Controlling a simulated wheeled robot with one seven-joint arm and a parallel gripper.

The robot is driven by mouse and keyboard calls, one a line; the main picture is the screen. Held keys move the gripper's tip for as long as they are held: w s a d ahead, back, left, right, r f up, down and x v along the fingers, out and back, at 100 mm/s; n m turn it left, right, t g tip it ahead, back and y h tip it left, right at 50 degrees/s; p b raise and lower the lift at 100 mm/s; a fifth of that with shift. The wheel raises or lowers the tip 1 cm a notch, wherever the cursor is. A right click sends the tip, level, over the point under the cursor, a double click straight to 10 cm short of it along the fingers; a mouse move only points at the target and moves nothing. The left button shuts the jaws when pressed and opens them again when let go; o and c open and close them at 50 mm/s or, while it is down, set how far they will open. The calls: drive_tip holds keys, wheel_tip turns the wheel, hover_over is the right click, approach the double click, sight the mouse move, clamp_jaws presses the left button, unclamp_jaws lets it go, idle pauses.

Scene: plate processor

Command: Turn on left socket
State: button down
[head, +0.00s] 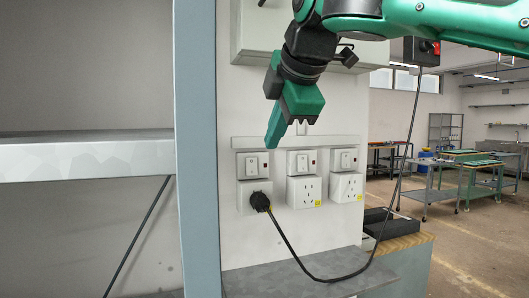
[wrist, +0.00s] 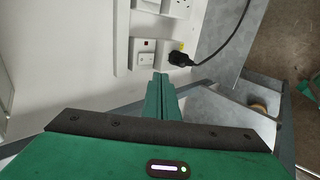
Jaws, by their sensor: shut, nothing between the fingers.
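The left socket (head: 245,198) is a white wall box with a black plug (head: 260,201) in it. Its switch (head: 251,166) sits on the plate just above, with a small red spot on its right side. In the wrist view the switch (wrist: 146,58) and plug (wrist: 180,58) lie just beyond the fingertips. My gripper (head: 271,146) is green, shut and empty, pointing down near the top right of the switch plate. It also shows in the wrist view (wrist: 160,76). I cannot tell whether the tips touch anything. The switch's on or off position is too small to tell.
A middle socket (head: 303,191) and right socket (head: 346,187), each with a switch above, stand to the right. A black cable (head: 296,258) loops from the plug across a grey ledge (head: 262,283). A blue-grey post (head: 197,160) and metal shelf (head: 85,157) stand left.

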approach(252, 171)
drive_tip(key=f, duration=0.3)
drive_tip(key=shift+s+d+f, duration=0.15)
drive_tip(key=shift+s, duration=0.1)
drive_tip(key=w, duration=0.2)
drive_tip(key=w+a+f, duration=0.1)
drive_tip(key=shift+w, duration=0.1)
drive_tip(key=shift+w+a, duration=0.15)
drive_tip(key=shift+w, duration=0.5)
drive_tip(key=shift+w+f, duration=0.1)
drive_tip(key=shift+w, duration=0.05)
